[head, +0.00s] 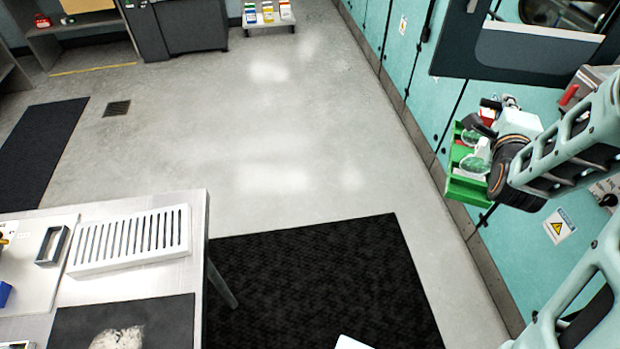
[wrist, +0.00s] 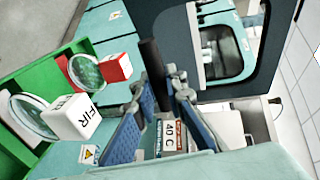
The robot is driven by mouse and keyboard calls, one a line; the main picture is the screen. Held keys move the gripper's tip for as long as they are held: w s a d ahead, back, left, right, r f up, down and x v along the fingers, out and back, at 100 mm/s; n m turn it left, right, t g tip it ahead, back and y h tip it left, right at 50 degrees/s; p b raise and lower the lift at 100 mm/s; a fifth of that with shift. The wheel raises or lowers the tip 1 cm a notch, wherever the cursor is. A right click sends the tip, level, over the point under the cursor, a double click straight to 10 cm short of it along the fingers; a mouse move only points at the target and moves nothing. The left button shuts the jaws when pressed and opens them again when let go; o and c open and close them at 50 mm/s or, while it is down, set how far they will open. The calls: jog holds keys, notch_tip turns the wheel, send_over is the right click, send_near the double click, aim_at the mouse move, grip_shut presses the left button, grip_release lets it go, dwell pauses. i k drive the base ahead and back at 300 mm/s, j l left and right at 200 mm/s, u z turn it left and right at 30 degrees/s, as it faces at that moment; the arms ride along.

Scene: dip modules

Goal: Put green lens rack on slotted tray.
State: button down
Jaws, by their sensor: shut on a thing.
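The green lens rack (head: 466,188) is at the right in the head view, in the air in front of the teal cabinets. It carries clear round lenses, a white block and a red block, and fills the left of the wrist view (wrist: 112,47). My gripper (head: 492,128) is at its upper right side. In the wrist view its blue fingers (wrist: 158,100) close around a dark bar, which looks like the rack's handle; the join is hidden. The slotted tray (head: 130,240), white with a row of dark slots, lies on the table at the lower left, far from my gripper.
The table (head: 195,205) also bears a dark open frame (head: 53,245) left of the tray and a black mat (head: 150,315) in front. Grey floor and a black floor mat (head: 320,280) lie between table and cabinets. A dark-framed window (head: 530,50) is above the rack.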

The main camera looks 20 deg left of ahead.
aim_at(128, 236)
jog(key=u, duration=0.9)
jog(key=i+j+u, duration=0.2)
jog(key=u, duration=0.2)
jog(key=i+j, duration=0.2)
jog(key=j, duration=0.25)
